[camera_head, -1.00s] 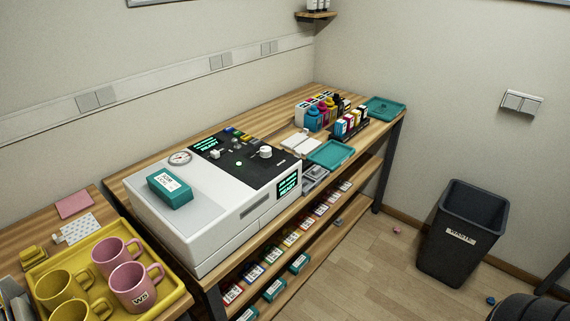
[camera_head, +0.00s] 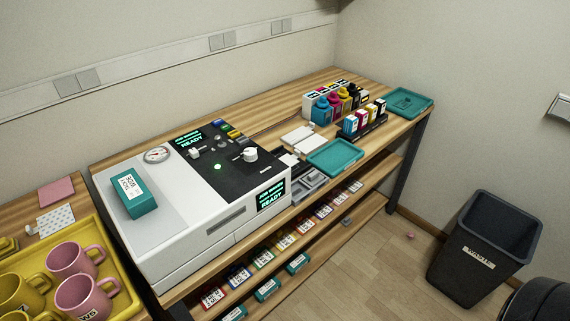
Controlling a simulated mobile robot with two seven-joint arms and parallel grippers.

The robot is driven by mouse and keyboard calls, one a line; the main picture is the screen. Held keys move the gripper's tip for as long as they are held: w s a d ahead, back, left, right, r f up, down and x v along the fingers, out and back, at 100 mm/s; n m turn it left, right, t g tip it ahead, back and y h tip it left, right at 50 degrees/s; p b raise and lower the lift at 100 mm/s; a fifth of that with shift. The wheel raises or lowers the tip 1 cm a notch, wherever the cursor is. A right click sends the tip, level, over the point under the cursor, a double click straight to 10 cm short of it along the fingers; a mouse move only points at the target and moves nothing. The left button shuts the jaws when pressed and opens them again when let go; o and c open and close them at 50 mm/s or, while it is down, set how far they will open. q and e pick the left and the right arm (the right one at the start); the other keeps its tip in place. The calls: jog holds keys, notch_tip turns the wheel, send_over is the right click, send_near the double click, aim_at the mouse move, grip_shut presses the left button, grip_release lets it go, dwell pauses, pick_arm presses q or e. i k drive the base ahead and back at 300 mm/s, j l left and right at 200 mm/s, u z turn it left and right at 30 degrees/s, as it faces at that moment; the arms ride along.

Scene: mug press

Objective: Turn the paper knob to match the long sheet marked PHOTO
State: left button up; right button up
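A white press or printer (camera_head: 165,243) with a dark control panel stands on the wooden bench. A white knob (camera_head: 250,154) sits on the right part of the panel, and a smaller light knob (camera_head: 194,153) sits at its left. I cannot tell from here which one is the paper knob or where either points. Two green displays read READY, one at the panel's back (camera_head: 191,139) and one on the front (camera_head: 271,194). A teal box with a white label (camera_head: 133,196) lies on the machine's lid; its print is too small to read surely. No sheet marked PHOTO is readable. Neither gripper is in view.
Teal trays (camera_head: 334,157), ink bottles (camera_head: 338,103) and a cartridge rack (camera_head: 364,124) stand right of the machine. A yellow tray (camera_head: 127,296) with mugs is at lower left. A black bin (camera_head: 485,250) stands on the floor, with free floor before the bench.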

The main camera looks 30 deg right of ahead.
aim_at(251, 154)
jog(key=i+l, duration=0.1)
jog(key=l, duration=0.3)
jog(key=i+l, duration=0.1)
jog(key=l, duration=0.3)
jog(key=i+l, duration=0.1)
jog(key=l, duration=0.3)
jog(key=i+l, duration=0.1)
jog(key=l, duration=0.3)
jog(key=i+l, duration=0.1)
jog(key=l, duration=0.3)
